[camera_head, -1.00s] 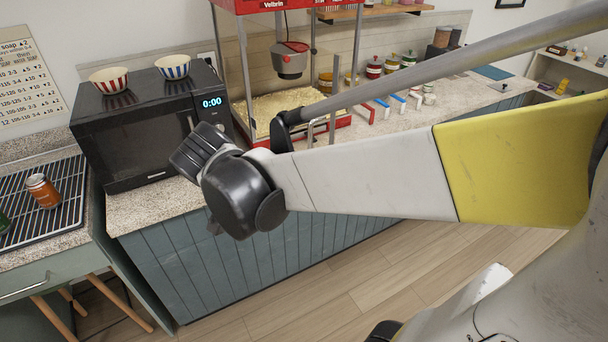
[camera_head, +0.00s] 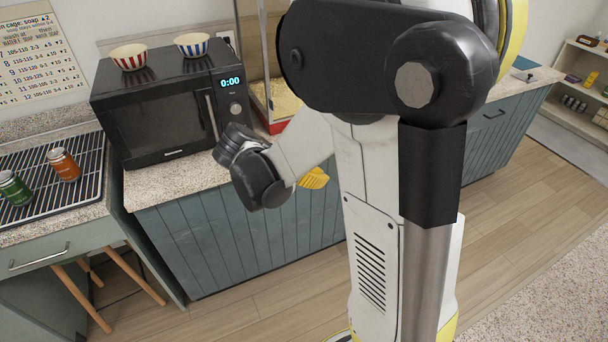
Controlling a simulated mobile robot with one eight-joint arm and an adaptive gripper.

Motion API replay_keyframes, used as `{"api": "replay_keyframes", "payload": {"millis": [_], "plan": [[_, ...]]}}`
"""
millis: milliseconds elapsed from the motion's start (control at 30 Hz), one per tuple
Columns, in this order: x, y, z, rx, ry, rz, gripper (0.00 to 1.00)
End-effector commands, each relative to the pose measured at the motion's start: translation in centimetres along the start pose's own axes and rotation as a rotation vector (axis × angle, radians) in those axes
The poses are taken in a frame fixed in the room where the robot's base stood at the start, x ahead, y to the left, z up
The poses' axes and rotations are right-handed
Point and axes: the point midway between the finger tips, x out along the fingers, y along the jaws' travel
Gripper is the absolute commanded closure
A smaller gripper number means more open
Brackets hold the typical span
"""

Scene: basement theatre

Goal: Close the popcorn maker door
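The popcorn maker (camera_head: 268,122) stands on the counter right of the microwave. Only its left edge shows: a strip of clear pane, some popcorn and part of the red base. My arm covers the rest, so its door cannot be made out. The dark end of my arm, with my gripper (camera_head: 236,143), is in front of the counter, below the microwave's right side and left of the popcorn maker in the picture. The fingers are too small and dark to tell open from shut. I see nothing held.
The black microwave (camera_head: 165,105) carries a red-striped bowl (camera_head: 129,58) and a blue-striped bowl (camera_head: 192,45). Wooden floor (camera_head: 240,300) lies open before the blue-green cabinets.

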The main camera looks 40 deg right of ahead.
Motion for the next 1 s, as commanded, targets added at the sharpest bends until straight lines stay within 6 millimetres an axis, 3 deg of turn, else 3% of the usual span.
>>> {"api": "replay_keyframes", "payload": {"millis": [233,800,1000], "plan": [[2.7,0.0,-2.1,0.002,0.0,0.001,1.0],[3.4,0.0,-2.9,-0.003,-0.001,-0.004,1.0],[5.0,0.2,-4.3,-0.033,0.0,-0.038,1.0]]}}
